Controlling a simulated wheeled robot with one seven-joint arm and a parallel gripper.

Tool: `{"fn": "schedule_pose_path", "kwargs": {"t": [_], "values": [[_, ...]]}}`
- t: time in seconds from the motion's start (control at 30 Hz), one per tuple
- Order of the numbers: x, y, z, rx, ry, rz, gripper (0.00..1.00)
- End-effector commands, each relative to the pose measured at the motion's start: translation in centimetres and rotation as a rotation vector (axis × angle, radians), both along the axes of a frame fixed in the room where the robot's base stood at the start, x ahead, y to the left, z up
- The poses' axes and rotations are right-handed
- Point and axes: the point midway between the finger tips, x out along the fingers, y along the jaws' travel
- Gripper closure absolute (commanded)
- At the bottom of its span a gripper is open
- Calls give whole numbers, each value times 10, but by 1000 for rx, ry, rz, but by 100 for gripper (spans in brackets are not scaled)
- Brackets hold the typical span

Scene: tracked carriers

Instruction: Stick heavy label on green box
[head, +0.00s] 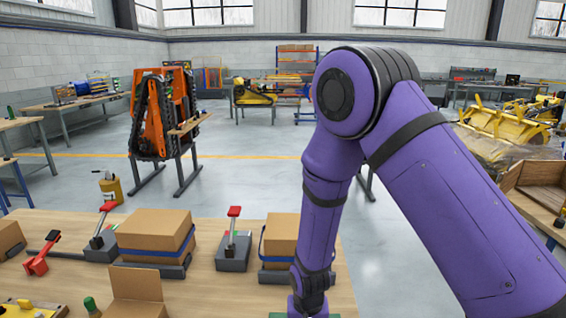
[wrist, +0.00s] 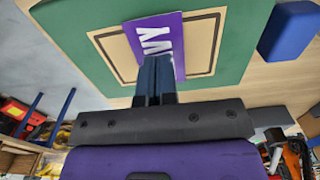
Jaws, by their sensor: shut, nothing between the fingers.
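The green box (wrist: 240,60) fills much of the wrist view, with a tan, dark-outlined panel (wrist: 112,52) on its face. A purple label (wrist: 150,32) with white letters, of which a "VY" end is readable, lies over this panel, slightly askew. My gripper (wrist: 153,60) is shut and empty, with its dark fingertips over the label's edge, hiding part of it. I cannot tell whether they touch it. In the head view my purple arm reaches down to the bottom edge, and the box is mostly out of frame.
A blue block (wrist: 289,32) is beside the green box in the wrist view. On the wooden table (head: 205,292), strapped cardboard boxes (head: 155,232) and red-handled clamps (head: 234,245) stand to the left. Open floor lies beyond the table.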

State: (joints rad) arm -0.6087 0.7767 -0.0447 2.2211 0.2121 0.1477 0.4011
Motion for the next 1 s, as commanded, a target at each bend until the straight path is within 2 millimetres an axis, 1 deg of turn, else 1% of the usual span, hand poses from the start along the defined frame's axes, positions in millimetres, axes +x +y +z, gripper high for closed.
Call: {"fn": "schedule_pose_path", "kwargs": {"t": [0.03,0.8,1.0], "values": [[1,0,4,1,-2,0,100],[0,0,56,1,-1,0,100],[0,0,63,0,0,0,100]]}}
